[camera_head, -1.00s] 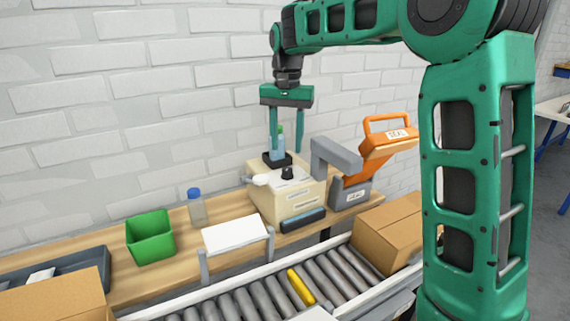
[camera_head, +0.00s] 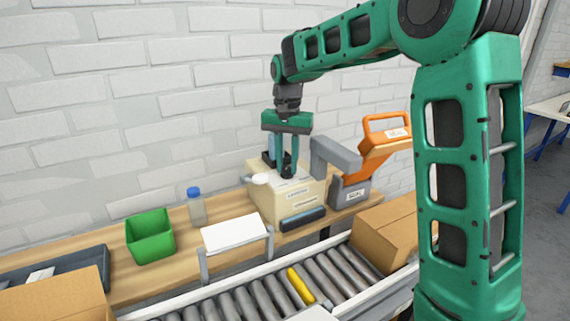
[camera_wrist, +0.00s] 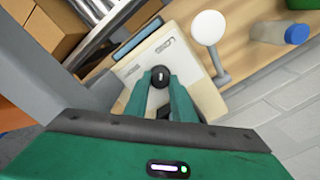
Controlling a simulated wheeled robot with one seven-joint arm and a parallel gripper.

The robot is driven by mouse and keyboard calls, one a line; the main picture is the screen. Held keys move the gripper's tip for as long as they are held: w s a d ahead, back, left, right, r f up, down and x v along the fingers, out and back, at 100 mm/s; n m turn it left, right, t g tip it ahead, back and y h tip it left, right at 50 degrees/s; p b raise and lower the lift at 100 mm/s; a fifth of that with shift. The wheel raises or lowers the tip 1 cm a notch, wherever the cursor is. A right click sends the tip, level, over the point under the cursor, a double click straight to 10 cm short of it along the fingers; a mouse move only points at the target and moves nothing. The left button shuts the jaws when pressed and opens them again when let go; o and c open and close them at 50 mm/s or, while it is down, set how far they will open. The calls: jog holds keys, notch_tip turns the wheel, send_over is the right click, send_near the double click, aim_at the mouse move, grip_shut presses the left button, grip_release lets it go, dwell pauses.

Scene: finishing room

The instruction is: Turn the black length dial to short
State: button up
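The black length dial (camera_head: 288,170) sits on top of a cream machine (camera_head: 268,207) on the wooden bench. In the wrist view the round dial (camera_wrist: 160,77) has a small pale mark on its top. My gripper (camera_head: 286,170) points down over the machine, with a finger on each side of the dial. In the wrist view the fingers of my gripper (camera_wrist: 160,82) lie close against both sides of the dial and appear shut on it. The dial's position labels cannot be read.
An orange-handled sealer (camera_head: 384,140) stands right of the machine. A white round paddle (camera_wrist: 207,27) juts from the machine's side. A blue-capped bottle (camera_head: 196,208), green bin (camera_head: 150,237) and white plate (camera_head: 234,233) are to the left. A roller conveyor with cardboard boxes (camera_head: 390,230) runs in front.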

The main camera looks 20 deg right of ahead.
jog(key=shift+n, duration=0.3)
jog(key=n, duration=0.3)
jog(key=shift+n, duration=0.4)
jog(key=n, duration=0.4)
jog(key=shift+a+n, duration=0.1)
jog(key=shift+n, duration=0.2)
jog(key=n, duration=0.4)
jog(key=shift+r, duration=0.1)
jog(key=shift+w+n, duration=0.1)
jog(key=shift+n, duration=2.3)
jog(key=shift+d, duration=0.2)
jog(key=o, duration=1.1)
jog(key=shift+c, duration=0.2)
